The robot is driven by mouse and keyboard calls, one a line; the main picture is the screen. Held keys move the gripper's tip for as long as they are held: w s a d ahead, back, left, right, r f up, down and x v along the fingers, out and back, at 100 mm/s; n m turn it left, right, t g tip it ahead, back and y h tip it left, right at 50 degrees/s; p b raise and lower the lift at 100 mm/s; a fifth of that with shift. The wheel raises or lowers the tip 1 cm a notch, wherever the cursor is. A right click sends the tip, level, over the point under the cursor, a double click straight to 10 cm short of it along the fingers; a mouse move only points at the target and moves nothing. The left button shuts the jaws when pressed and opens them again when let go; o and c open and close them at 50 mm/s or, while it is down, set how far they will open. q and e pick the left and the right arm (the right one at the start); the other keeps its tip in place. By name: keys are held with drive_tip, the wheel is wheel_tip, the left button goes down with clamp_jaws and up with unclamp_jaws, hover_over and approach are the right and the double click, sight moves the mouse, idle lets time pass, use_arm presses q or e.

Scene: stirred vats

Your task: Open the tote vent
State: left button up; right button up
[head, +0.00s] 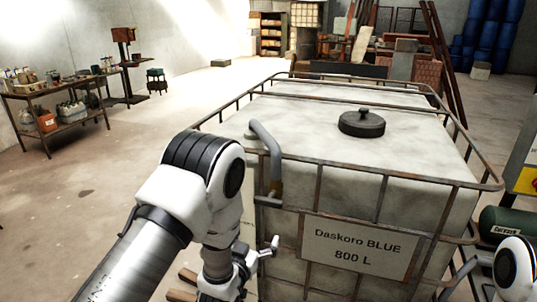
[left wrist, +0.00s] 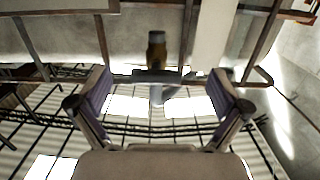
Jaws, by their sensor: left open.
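The tote (head: 345,112) is a big pale caged tank labelled "Daskoro BLUE 800 L". A black round cap (head: 362,123) sits on its top. A grey bent pipe (head: 265,145) comes over its near left corner and ends in a brass-coloured fitting (head: 276,188). My left gripper (head: 255,262) is low beside that corner, below the fitting. In the left wrist view its fingers (left wrist: 160,92) are wide apart. The brass-coloured fitting (left wrist: 157,50) and a grey crossbar (left wrist: 158,76) show beyond and between them, seemingly not gripped. My right gripper is out of view.
The rusty cage bars (head: 380,172) run close to my left gripper. A dark green cylinder (head: 503,224) lies at the right, near my right arm. A bench (head: 55,95) with bottles stands far left. The floor (head: 90,200) between is clear.

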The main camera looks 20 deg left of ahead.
use_arm(q)
drive_tip(key=t+p, duration=0.1)
approach(267, 204)
drive_tip(key=w, duration=0.3)
drive_tip(key=w+p, duration=0.2)
drive_tip(key=w, duration=0.5)
drive_tip(key=shift+w+p, duration=0.2)
drive_tip(key=shift+p, duration=0.1)
drive_tip(key=shift+w, duration=0.35)
drive_tip(key=shift+d, duration=0.1)
drive_tip(key=c, duration=0.9)
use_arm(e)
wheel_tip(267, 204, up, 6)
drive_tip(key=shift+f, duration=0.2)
